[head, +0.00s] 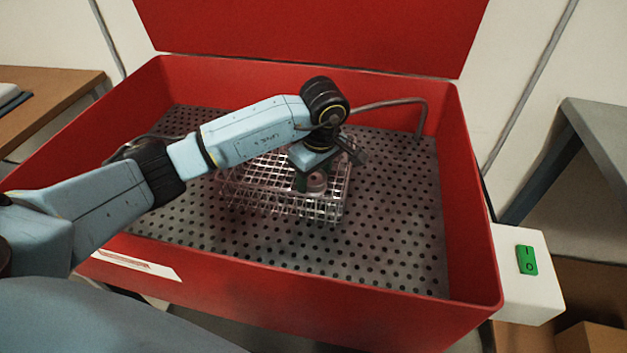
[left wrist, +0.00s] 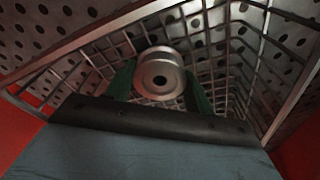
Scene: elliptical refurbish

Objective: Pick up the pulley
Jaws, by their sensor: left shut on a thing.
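The pulley (left wrist: 160,74) is a grey metal spool with a dark centre hole. In the left wrist view it sits between the two green fingers of my left gripper (left wrist: 160,88), which is shut on it. In the head view the pulley (head: 316,182) shows beside the green fingers of my left gripper (head: 308,182), inside the wire basket (head: 240,203). I cannot tell whether the pulley touches the basket floor. My right gripper is not in view.
The basket stands on the perforated floor (head: 390,240) of a red parts washer (head: 300,300) with raised walls. A bent hose (head: 400,101) rises behind the basket. The open red lid (head: 320,35) stands at the back. Free floor lies right of the basket.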

